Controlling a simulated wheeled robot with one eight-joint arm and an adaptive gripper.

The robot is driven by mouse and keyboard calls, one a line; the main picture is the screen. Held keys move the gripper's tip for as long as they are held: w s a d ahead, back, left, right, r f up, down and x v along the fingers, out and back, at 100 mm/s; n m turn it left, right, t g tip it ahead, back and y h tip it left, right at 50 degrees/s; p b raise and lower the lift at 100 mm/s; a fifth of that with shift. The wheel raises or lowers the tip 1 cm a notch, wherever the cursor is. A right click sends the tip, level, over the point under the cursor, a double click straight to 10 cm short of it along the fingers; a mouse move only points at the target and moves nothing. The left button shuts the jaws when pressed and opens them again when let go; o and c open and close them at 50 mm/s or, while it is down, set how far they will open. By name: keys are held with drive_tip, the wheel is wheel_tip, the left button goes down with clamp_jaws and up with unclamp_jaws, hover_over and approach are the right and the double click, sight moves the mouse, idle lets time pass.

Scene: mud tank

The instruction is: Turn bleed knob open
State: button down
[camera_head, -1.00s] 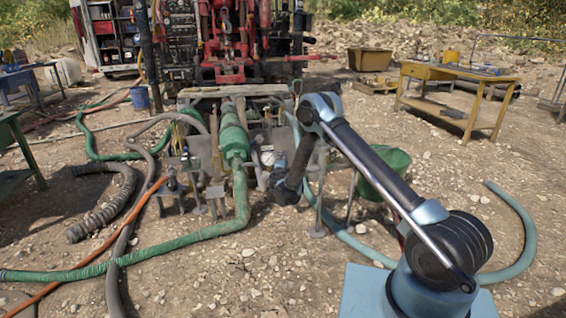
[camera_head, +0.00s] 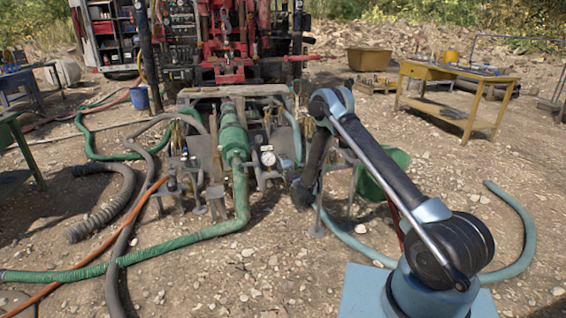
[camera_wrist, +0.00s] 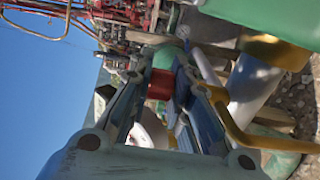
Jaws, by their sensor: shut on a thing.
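In the wrist view my gripper (camera_wrist: 163,82) has its two long blue-grey fingers on either side of a small red knob (camera_wrist: 160,85), apparently the bleed knob, and is shut on it. The knob's turn position cannot be read. In the head view the end of my arm (camera_head: 303,192) hangs at the right side of the manifold, right of a round white gauge (camera_head: 268,158). The knob and fingertips cannot be made out there.
A thick green pipe (camera_head: 233,140) runs left of the gauge. Hoses (camera_head: 130,262) cross the stony ground at left. A yellow workbench (camera_head: 455,75) stands at back right.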

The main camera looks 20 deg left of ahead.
drive_tip(key=shift+s+n+g+y, duration=0.1)
drive_tip(key=shift+n+g+y, duration=0.2)
drive_tip(key=shift+y, duration=0.1)
drive_tip(key=shift+a, duration=0.1)
drive_tip(key=c, duration=1.5)
unclamp_jaws()
drive_tip(key=shift+f, duration=0.1)
